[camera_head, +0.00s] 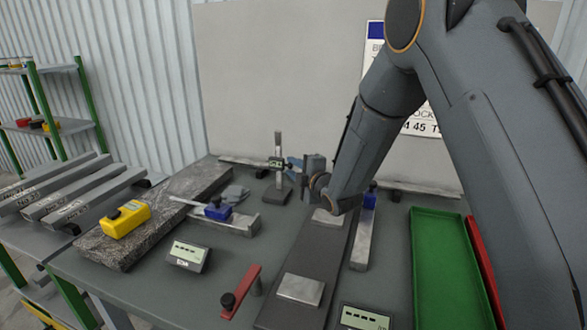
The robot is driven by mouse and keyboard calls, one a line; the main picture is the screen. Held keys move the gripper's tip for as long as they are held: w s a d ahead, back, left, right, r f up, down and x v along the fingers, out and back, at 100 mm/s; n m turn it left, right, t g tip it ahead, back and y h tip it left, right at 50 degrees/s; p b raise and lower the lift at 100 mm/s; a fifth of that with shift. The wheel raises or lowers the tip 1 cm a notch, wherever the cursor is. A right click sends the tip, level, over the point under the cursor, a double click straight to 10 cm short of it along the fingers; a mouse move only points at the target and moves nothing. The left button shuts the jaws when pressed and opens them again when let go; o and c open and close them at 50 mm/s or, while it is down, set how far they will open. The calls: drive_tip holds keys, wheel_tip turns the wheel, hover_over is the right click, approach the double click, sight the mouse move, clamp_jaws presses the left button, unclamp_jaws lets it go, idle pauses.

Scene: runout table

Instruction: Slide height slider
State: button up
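The height gauge stands at the back middle of the table, with an upright metal post (278,145) on a dark base (277,194). Its slider with a small lit display (279,163) sits partway up the post, and a blue part (294,166) shows at its right side. My arm reaches down from the upper right. My gripper (304,166) is at the right of the slider, at about its height, and seems to point left toward it. The fingertips are small and unclear, so I cannot tell whether they touch the slider or are open.
A granite slab (160,190) with a yellow device (125,219) is at left. A blue-headed rail (217,211), a display box (187,255) and a red lever (242,291) lie nearer. A dark plate (320,255) runs below my wrist. A green tray (445,265) is at right.

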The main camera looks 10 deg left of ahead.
clamp_jaws()
drive_tip(key=shift+f, duration=0.15)
wheel_tip(320, 180, down, 4)
drive_tip(key=b, duration=0.3)
drive_tip(key=shift+o, duration=1.9)
unclamp_jaws()
drive_tip(key=shift+s+d, duration=0.1)
drive_tip(key=shift+b+v, duration=1)
drive_tip(key=shift+v, duration=2.8)
